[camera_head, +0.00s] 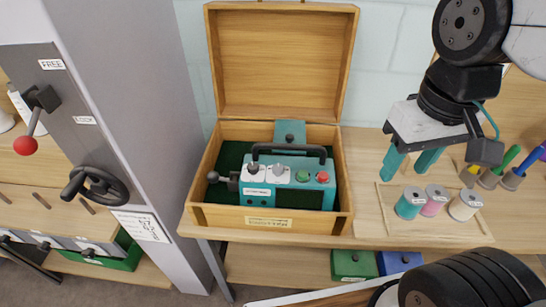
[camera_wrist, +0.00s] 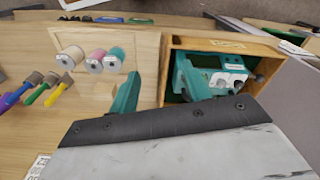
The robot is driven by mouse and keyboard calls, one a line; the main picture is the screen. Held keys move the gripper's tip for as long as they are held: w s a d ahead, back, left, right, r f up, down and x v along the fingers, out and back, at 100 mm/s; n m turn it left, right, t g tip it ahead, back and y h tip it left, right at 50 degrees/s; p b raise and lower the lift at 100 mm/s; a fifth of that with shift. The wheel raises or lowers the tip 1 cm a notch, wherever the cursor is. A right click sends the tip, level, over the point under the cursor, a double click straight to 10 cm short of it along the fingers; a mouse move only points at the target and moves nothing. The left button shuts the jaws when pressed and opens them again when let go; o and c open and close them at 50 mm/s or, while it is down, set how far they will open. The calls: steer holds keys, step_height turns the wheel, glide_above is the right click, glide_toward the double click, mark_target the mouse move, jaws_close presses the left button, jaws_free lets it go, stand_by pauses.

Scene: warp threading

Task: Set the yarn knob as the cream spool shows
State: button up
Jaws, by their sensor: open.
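A teal control box (camera_head: 285,182) with a dark handle sits in the open wooden chest (camera_head: 270,219). Two small knobs (camera_head: 253,169) sit on white plates on its top; which is the yarn knob I cannot tell. My gripper (camera_head: 407,172) is open and empty above and behind the spools.
The chest lid (camera_head: 282,60) stands open at the back. A grey cabinet (camera_head: 115,110) with a red-ball lever (camera_head: 25,146) and handwheel (camera_head: 96,187) is at the left. Table between chest and spools is clear.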

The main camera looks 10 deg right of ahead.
steer(key=w+a+f+n+g, duration=0.2)
steer(key=w+a+f, duration=0.1)
steer(key=w+a, duration=0.5)
steer(key=m+t, duration=0.1)
steer(key=m, duration=0.2)
glide_above(253, 166)
step_height(253, 166, down, 5)
steer(key=shift+r, duration=0.1)
steer(key=shift+m, duration=0.3)
step_height(253, 166, down, 8)
steer(key=shift+r, duration=0.1)
steer(key=c, duration=1)
